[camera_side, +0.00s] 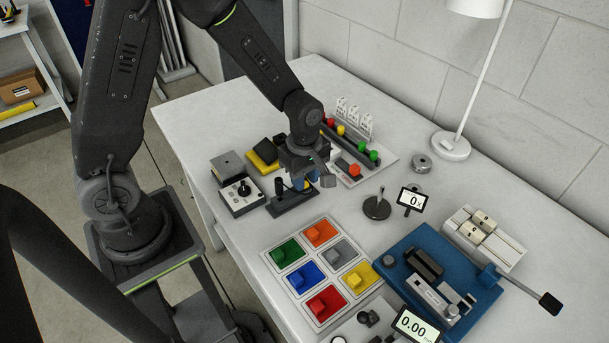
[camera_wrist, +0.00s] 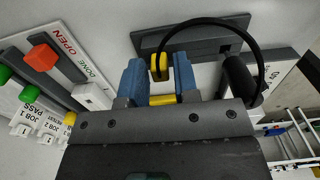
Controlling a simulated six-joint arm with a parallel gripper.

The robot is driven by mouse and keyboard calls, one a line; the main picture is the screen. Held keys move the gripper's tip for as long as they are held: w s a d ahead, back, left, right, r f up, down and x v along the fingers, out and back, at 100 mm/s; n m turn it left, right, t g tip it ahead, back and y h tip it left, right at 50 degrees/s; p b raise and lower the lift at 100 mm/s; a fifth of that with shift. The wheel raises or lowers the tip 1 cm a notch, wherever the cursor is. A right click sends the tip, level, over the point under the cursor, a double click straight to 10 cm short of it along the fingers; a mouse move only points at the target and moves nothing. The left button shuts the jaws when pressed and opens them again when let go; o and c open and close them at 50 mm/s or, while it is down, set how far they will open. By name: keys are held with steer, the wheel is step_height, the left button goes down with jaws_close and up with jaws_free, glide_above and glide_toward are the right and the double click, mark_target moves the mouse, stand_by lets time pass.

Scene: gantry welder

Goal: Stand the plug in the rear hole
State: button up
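A yellow plug (camera_wrist: 158,66) shows between the two blue finger pads of my gripper (camera_wrist: 160,74) in the wrist view. A narrow gap shows between the plug and the right pad; I cannot tell if the left pad touches it. A black cable loops from the plug to a black cylinder (camera_wrist: 239,78). Behind them is a dark grey block (camera_wrist: 206,46) with a dark slot near its right end. In the side view, my gripper (camera_side: 307,184) is low over the right end of this dark block (camera_side: 286,204). My gripper hides the plug's lower end and any hole under it.
A joystick box (camera_side: 238,199) stands left of the block. A panel with coloured buttons (camera_side: 385,160) is behind my gripper. A round stand (camera_side: 377,207) and small display (camera_side: 412,199) are to the right.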

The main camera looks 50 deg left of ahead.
steer(key=o, duration=0.3)
step_height(320, 180, up, 14)
stand_by(0.6)
steer(key=shift+f, duration=0.1)
steer(key=s+r+m+t, duration=0.2)
steer(key=s+r+m, duration=0.2)
steer(key=s+m, duration=0.3)
steer(key=s+r+m+t, duration=0.3)
steer(key=s+m, duration=0.4)
steer(key=m, duration=0.4)
steer(key=shift+r+t, duration=0.3)
steer(key=shift+r, duration=0.45)
